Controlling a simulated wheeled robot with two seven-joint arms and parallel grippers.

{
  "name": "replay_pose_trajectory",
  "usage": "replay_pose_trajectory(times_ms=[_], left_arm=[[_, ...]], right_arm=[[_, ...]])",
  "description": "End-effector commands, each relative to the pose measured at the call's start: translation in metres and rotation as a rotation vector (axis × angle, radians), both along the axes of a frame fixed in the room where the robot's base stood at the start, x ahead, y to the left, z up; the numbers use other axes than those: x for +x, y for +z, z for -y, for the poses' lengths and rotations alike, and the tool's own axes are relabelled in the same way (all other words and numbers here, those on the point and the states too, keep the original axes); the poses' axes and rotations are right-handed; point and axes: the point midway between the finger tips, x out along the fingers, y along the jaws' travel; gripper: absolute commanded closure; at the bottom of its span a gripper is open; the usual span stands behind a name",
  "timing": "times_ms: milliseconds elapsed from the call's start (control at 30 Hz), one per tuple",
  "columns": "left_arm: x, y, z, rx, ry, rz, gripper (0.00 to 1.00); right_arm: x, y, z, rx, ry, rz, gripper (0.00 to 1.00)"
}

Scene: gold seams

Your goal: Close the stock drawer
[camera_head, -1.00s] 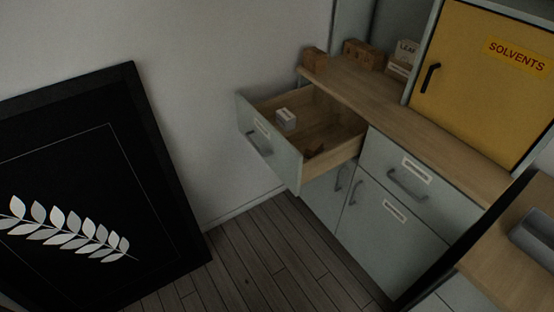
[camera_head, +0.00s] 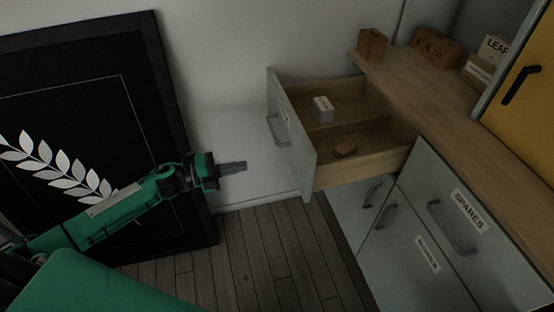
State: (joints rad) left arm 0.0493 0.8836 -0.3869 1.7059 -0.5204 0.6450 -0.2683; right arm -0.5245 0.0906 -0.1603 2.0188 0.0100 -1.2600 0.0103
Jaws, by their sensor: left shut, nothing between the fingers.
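The stock drawer (camera_head: 308,175) is pulled well out of the cabinet at the centre of the head view. Its pale front faces left and carries a grey bar handle (camera_head: 277,130) and a small label too oblique to read. Inside lie a small white-and-grey box (camera_head: 322,109) and a small brown piece (camera_head: 345,151), with a divider between them. My left gripper (camera_head: 240,167), on a green arm, is shut and empty. It points right, to the left of the drawer front and a little below the handle, apart from it. My right gripper is not in view.
A closed drawer labelled SPARES (camera_head: 440,195) and a lower door are right of the open drawer. The wooden counter (camera_head: 430,100) holds brown boxes (camera_head: 372,44) and a LEAF box (camera_head: 492,47). A yellow cabinet (camera_head: 520,100) stands right. A black framed leaf picture (camera_head: 120,80) leans left.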

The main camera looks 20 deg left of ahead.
Motion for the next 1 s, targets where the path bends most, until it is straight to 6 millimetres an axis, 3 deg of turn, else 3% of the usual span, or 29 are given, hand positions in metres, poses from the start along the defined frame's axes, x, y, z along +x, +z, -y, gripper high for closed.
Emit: replay_pose_trajectory(times_ms=[167, 700, 1000], left_arm=[[0.012, 0.002, 0.017, -0.003, 0.001, 0.002, 1.00], [0.068, 0.002, 0.100, -0.004, 0.003, -0.001, 1.00], [0.078, 0.000, 0.113, -0.002, 0.005, -0.002, 1.00]], right_arm=[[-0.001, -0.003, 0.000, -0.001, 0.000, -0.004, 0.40], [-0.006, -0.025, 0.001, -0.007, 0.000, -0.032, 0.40], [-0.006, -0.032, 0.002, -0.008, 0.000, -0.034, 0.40]])
